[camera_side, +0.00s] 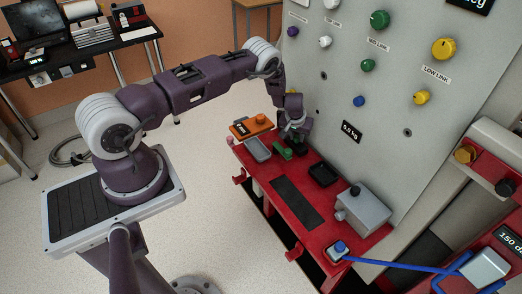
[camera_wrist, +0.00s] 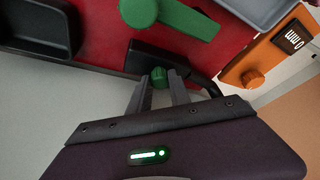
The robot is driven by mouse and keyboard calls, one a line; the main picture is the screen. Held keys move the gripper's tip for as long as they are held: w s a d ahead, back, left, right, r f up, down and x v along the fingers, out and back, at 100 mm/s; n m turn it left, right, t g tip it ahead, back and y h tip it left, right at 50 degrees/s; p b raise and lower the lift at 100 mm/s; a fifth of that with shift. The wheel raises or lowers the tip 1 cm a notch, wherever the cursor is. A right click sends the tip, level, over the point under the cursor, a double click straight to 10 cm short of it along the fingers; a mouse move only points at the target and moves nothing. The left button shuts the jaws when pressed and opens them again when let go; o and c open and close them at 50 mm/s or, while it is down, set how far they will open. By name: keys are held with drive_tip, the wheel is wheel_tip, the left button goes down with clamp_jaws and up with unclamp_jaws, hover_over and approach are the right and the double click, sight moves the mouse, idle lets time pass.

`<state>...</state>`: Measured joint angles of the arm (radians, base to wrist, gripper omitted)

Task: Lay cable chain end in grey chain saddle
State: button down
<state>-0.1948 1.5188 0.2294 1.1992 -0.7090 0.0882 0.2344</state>
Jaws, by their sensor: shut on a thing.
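My gripper (camera_side: 293,136) is low over the far end of the red bench, close to the grey panel. In the wrist view my gripper (camera_wrist: 158,92) is shut on a small ribbed green knob (camera_wrist: 159,76), beside a dark block. A green lever (camera_wrist: 172,14) lies just beyond the knob; green also shows under my gripper in the side view (camera_side: 282,153). A shallow grey tray (camera_side: 257,149) lies left of my gripper; its edge shows in the wrist view (camera_wrist: 255,14). A blue strap (camera_side: 405,266) runs from a small blue-topped block (camera_side: 340,248) to a grey block (camera_side: 484,267). I cannot tell which parts are the chain end and saddle.
An orange box (camera_side: 250,126) with a display and knob stands beside the grey tray. A black tray (camera_side: 323,174), a dark mat (camera_side: 296,201) and a grey box (camera_side: 362,209) are on the red bench. The panel (camera_side: 385,75) with coloured knobs rises behind.

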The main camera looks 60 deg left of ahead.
drive_tip(key=shift+r, duration=3)
drive_tip(key=shift+r, duration=0.35)
wheel_tip(320, 180, up, 6)
drive_tip(key=s+a, duration=0.3)
drive_tip(key=s, duration=0.4)
drive_tip(key=s+a, duration=0.4)
drive_tip(key=s, duration=0.3)
wheel_tip(320, 180, down, 9)
drive_tip(key=shift+d, duration=0.2)
drive_tip(key=shift+f, duration=0.1)
